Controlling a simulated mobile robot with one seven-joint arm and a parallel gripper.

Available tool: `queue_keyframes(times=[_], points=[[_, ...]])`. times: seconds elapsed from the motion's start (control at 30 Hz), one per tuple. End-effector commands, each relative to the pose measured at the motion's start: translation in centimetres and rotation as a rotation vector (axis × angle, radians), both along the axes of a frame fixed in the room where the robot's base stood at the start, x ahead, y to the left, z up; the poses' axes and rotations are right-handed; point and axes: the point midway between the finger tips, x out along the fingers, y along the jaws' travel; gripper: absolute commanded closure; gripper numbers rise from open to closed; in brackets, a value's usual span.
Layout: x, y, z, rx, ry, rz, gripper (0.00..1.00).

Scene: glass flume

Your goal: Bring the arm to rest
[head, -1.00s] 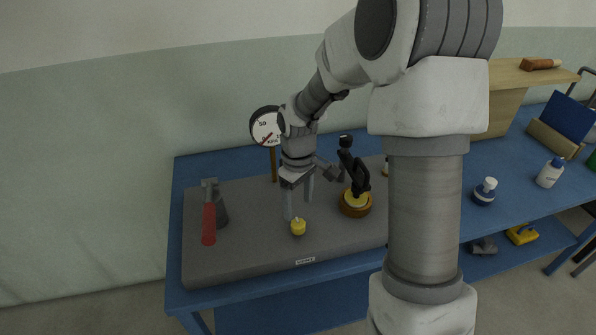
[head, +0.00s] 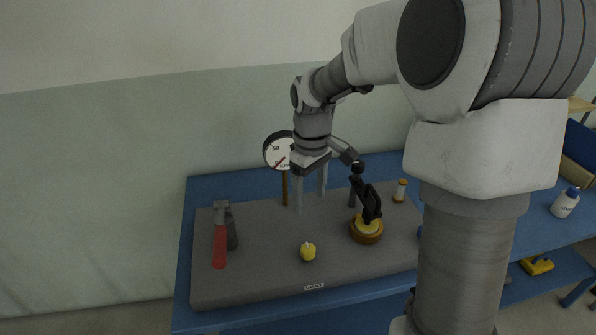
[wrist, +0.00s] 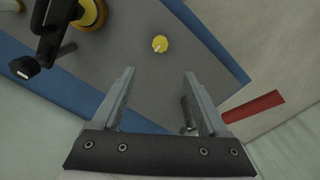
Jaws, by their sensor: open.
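My gripper (head: 311,200) is open and empty, above the grey board (head: 262,275) on the blue table. In the wrist view its two fingers (wrist: 159,74) are spread wide with nothing between them. A small yellow knob (head: 308,253) with a pale pointer stands near the board's front edge. It also shows beyond the fingertips in the wrist view (wrist: 160,43), apart from them. My upper arm hides part of the table on the right.
A black lever (head: 366,200) rises from a round yellow-and-brown base (head: 367,234) to the right. A round gauge (head: 278,151) stands on a post behind. A white bottle (head: 565,203) stands far right.

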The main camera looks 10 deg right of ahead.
Motion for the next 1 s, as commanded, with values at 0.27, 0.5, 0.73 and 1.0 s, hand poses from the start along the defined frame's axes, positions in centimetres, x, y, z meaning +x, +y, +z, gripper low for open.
queue_keyframes(times=[0.27,0.5,0.73,1.0], points=[[-1.2,0.0,1.7,-0.017,-0.036,-0.037,0.23],[-6.0,-0.1,6.5,-0.042,-0.153,-0.174,0.23],[-11.2,-0.1,9.6,-0.019,-0.276,-0.323,0.23],[-17.2,-0.1,11.1,0.065,-0.406,-0.489,0.23]])
